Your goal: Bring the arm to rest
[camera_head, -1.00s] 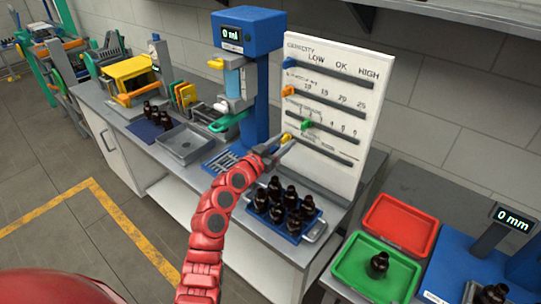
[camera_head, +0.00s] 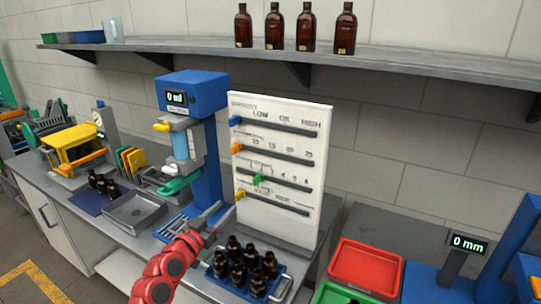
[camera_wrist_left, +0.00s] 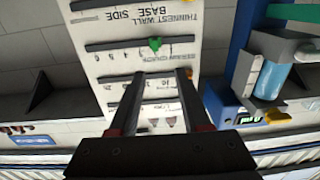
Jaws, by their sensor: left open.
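My left arm is red and comes up from the bottom of the head view. Its left gripper (camera_head: 215,216) is open and empty, in front of the lower left of the white slider board (camera_head: 280,222). In the left wrist view the two fingers (camera_wrist_left: 152,75) stand apart with nothing between them, and the board shows behind them upside down. The board carries a blue, an orange, a green (camera_head: 259,180) and a yellow slider (camera_head: 240,194), all toward the left of their slots. My right gripper is not in view.
A blue tray of amber bottles (camera_head: 273,282) stands just right of my arm. A blue filling machine (camera_head: 205,95) stands behind left, reading 0 ml. A red tray (camera_head: 366,268) and a green tray (camera_head: 336,294) are at right. Amber bottles stand on the wall shelf (camera_head: 420,62).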

